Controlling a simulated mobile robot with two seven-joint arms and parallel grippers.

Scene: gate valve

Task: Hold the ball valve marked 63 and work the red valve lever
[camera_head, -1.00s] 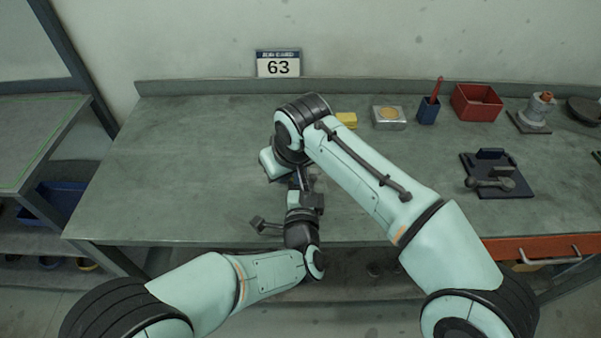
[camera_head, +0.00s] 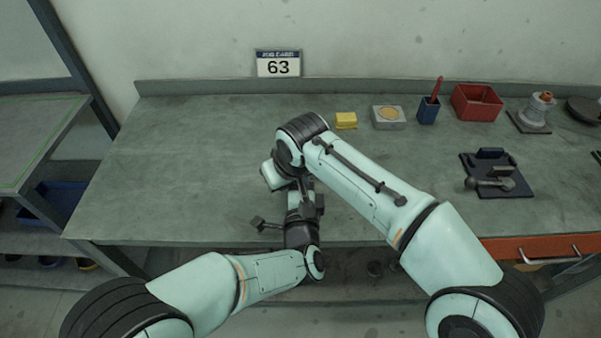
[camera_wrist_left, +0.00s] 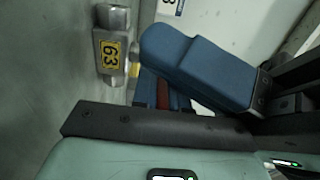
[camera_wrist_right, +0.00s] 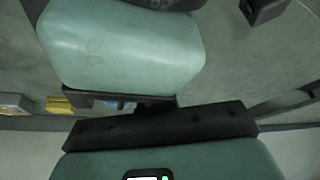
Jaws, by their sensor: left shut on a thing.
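The metal ball valve (camera_wrist_left: 112,52) with a yellow "63" label shows at the upper left of the left wrist view. The head view does not show it; my arms cover that spot.
A yellow block (camera_head: 346,121), grey box (camera_head: 389,124), blue cup (camera_head: 428,111) and red bin (camera_head: 477,103) line the rear. A dark plate with a fixture (camera_head: 497,180) lies right. The left bench is clear.

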